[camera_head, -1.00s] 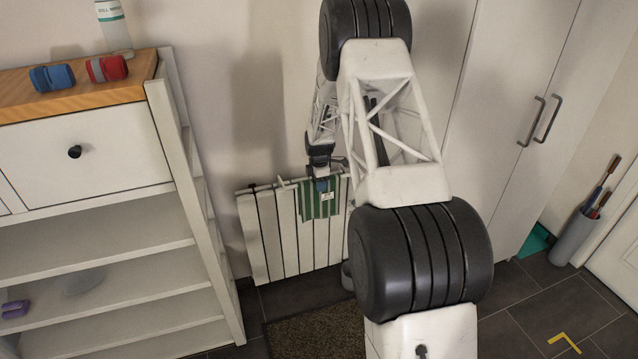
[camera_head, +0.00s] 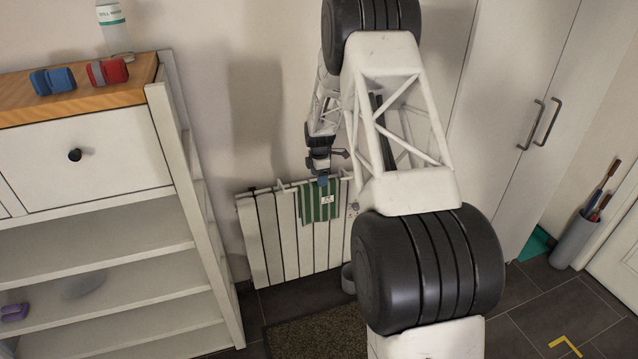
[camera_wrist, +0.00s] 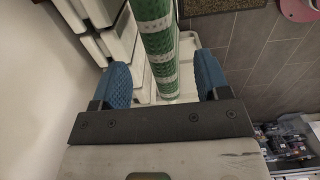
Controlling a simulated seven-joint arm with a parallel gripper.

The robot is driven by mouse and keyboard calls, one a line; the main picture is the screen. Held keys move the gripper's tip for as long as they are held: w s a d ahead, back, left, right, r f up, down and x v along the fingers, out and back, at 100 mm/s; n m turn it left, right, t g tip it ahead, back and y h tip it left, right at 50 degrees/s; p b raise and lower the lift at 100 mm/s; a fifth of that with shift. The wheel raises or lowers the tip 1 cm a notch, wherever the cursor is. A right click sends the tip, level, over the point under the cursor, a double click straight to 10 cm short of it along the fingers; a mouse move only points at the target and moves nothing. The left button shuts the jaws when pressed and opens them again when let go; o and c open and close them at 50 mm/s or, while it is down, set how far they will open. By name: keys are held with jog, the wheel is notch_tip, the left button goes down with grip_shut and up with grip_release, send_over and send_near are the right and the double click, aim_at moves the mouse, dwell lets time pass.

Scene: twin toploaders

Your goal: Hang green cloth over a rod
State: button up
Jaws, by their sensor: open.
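The green cloth with white stripes (camera_head: 318,206) hangs at the white rod (camera_head: 285,187) along the top of the radiator, its front part hanging down the radiator's front. A small white label shows on it. How far it reaches behind the rod is hidden. My gripper (camera_head: 322,181) is just above the cloth's top edge. In the wrist view my gripper (camera_wrist: 162,75) is open, its two blue fingers wide apart. The cloth (camera_wrist: 154,35) runs between and beyond them, with a visible gap to each finger.
The white radiator (camera_head: 275,240) stands against the wall. An open shelf unit (camera_head: 205,215) is close on the left, with a bottle (camera_head: 115,30) on top. A tall cabinet (camera_head: 515,110) stands right. A dark doormat (camera_head: 320,333) lies on the floor.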

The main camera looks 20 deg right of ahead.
jog(key=shift+r, duration=1.45)
jog(key=shift+r, duration=0.15)
jog(key=shift+s+a+r, duration=0.15)
jog(key=shift+s+r, duration=0.05)
jog(key=shift+r, duration=0.1)
jog(key=s+a+r+m+t, duration=0.1)
jog(key=s+a+r+m, duration=0.4)
jog(key=s+r, duration=0.85)
jog(key=s+a+r+m, duration=0.4)
jog(key=s+a+r, duration=0.1)
jog(key=s+r, duration=0.85)
jog(key=s+a+r+m, duration=0.1)
jog(key=s+a+m, duration=0.1)
jog(key=s, duration=0.9)
jog(key=s+a+m+t, duration=0.1)
jog(key=s+m, duration=0.3)
jog(key=s, duration=0.7)
jog(key=s+a+r+m, duration=0.1)
jog(key=s+a+m, duration=0.1)
jog(key=s, duration=0.9)
jog(key=shift+s+a+r+m+t, duration=0.3)
jog(key=shift+a+m, duration=0.05)
jog(key=shift+m, duration=0.25)
